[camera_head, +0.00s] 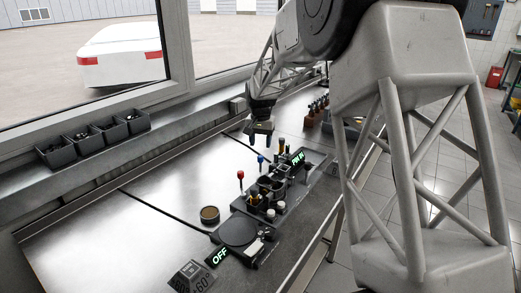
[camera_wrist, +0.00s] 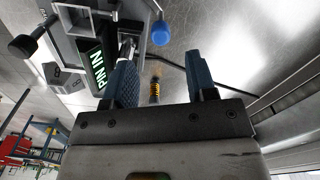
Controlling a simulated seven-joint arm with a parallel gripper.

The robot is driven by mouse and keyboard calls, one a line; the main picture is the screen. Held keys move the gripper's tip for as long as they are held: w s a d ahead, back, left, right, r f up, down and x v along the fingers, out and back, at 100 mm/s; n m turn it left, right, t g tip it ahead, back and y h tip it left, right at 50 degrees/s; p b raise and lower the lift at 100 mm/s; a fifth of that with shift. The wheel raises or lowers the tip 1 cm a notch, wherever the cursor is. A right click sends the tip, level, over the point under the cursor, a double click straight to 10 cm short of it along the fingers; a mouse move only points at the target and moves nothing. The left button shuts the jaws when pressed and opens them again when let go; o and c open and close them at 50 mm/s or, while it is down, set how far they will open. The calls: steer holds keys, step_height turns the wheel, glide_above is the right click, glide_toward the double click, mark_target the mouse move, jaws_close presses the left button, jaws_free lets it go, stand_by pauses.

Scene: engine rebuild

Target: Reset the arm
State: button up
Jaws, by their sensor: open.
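My gripper (camera_head: 259,139) is above the metal workbench (camera_head: 165,190) in the head view, over the far end of a dark fixture (camera_head: 262,207). In the wrist view, my gripper (camera_wrist: 163,84) shows two blue-grey fingers apart with nothing held between them. A small black and orange piece (camera_wrist: 154,92) shows in the gap between the fingers, below and apart from them as far as I can tell. A lit green "PIN IN" sign (camera_wrist: 97,67) is left of the fingers.
A red knob (camera_head: 240,174) and a blue knob (camera_head: 260,159) stand up from the bench. A round tin (camera_head: 209,214) and a lit "OFF" sign (camera_head: 219,256) are nearer. Dark bins (camera_head: 87,140) line the window ledge. The bench's left part is clear.

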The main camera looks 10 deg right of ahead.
steer(key=shift+r, duration=0.7)
steer(key=shift+s+r, duration=0.25)
steer(key=shift+s, duration=0.15)
steer(key=s+d+r+n+t, duration=0.1)
steer(key=s+r, duration=0.4)
steer(key=s, duration=0.8)
steer(key=s+d+r+n, duration=0.1)
steer(key=s+r, duration=0.4)
steer(key=s, duration=0.7)
steer(key=s+f+n, duration=0.1)
steer(key=s+f, duration=0.1)
steer(key=s, duration=1.1)
steer(key=s+f+n+t, duration=0.1)
steer(key=s+f, duration=0.1)
steer(key=s, duration=1.2)
steer(key=shift+d+f+t, duration=0.2)
steer(key=shift+f+t, duration=0.1)
steer(key=shift+f, duration=0.1)
